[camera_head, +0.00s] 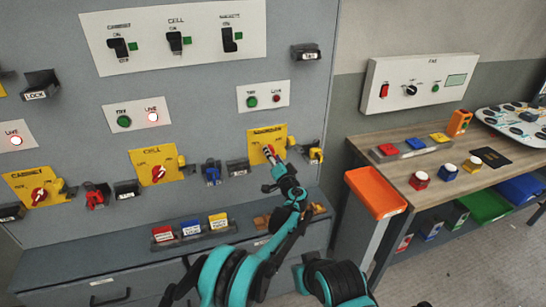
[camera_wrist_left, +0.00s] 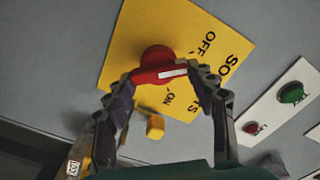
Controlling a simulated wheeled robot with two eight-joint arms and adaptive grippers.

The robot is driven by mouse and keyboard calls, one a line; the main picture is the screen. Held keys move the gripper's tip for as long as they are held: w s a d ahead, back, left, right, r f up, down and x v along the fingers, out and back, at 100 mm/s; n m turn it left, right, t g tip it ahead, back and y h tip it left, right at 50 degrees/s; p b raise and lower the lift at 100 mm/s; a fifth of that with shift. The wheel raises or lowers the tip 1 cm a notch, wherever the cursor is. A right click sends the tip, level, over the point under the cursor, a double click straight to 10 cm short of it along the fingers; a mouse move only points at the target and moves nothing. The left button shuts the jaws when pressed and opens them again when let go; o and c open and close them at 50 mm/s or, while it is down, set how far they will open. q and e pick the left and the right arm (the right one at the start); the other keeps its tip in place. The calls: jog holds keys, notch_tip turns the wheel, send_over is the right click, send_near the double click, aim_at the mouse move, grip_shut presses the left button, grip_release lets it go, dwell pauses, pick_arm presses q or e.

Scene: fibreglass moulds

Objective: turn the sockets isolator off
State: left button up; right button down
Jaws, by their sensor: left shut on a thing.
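The sockets isolator's yellow plate (camera_head: 256,134) is on the grey cabinet front, at the right of the lower row. It also fills the middle of the left wrist view (camera_wrist_left: 225,40), with OFF and ON printed on it. Its red rotary handle (camera_wrist_left: 158,60) has a white stripe pointing between the OFF and ON words. My left gripper (camera_head: 271,156) is shut on the red handle, with a finger on each side in the left wrist view (camera_wrist_left: 163,78). In the head view the gripper hides part of the handle. My right gripper does not show.
A lamp plate (camera_head: 263,95) with green and red lamps sits above the isolator. The cabinet ledge (camera_head: 120,254) lies below. A wooden bench (camera_head: 430,190) stands at right.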

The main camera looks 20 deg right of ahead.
pick_arm(q)
jog(key=shift+w+r+n, duration=0.1)
jog(key=shift+n, duration=0.6)
jog(key=o, duration=1.2)
jog(key=shift+c, duration=0.2)
notch_tip(320, 180, up, 10)
jog(key=shift+f, duration=0.1)
